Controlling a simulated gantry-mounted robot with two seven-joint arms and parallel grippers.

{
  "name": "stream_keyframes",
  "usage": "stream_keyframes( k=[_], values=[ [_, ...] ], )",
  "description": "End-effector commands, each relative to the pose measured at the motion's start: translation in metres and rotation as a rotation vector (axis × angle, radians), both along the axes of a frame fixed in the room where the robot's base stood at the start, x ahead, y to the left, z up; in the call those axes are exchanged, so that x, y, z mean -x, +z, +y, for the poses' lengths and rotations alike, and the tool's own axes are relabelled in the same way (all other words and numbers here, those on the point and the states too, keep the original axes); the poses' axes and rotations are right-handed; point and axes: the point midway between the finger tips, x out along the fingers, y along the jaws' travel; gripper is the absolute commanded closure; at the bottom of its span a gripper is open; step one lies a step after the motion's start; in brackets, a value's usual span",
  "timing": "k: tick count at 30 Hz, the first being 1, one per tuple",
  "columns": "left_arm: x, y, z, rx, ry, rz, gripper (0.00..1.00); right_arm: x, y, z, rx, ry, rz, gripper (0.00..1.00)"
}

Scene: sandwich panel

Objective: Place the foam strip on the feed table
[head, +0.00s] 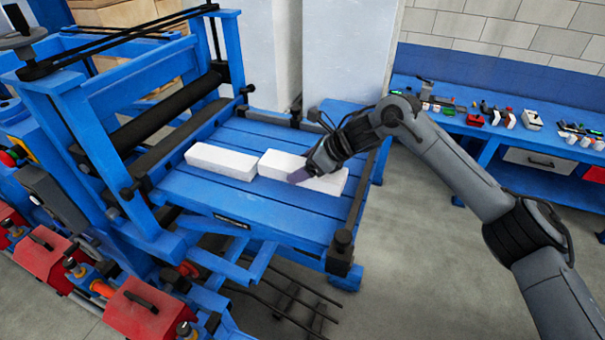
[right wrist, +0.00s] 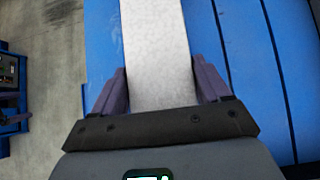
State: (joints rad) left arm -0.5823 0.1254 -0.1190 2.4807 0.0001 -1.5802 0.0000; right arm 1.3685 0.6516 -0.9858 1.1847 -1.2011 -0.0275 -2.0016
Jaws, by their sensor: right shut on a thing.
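Two white foam strips lie end to end along the slatted blue feed table (head: 262,208) in the head view. The left strip (head: 220,161) lies free on the slats. My right gripper (head: 305,172) is shut on the right strip (head: 285,161), with its fingers across the strip's width. In the right wrist view the purple fingers (right wrist: 162,85) stand on both long sides of the held strip (right wrist: 155,40). The held strip lies at table level; whether it bears fully on the slats cannot be told. My left gripper is out of view.
The roller machine's blue frame and dark roller (head: 165,110) stand at the left of the table. A black post (head: 341,246) stands at its front right corner. A blue workbench (head: 480,125) with small parts is at the back right. Slats in front of the strips are clear.

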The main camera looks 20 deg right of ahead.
Motion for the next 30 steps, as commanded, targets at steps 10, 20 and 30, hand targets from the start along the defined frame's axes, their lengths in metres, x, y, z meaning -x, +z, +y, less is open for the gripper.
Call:
stream_keyframes(
  k=[10,20,30],
  values=[
    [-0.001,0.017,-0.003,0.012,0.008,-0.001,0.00,-0.001,-0.030,0.000,0.000,0.001,0.003,0.54],
    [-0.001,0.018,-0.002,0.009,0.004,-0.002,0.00,-0.002,-0.041,0.000,0.000,0.001,-0.001,0.54],
    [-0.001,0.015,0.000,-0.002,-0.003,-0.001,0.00,-0.001,-0.044,0.000,0.000,0.001,-0.001,0.06]
  ],
)
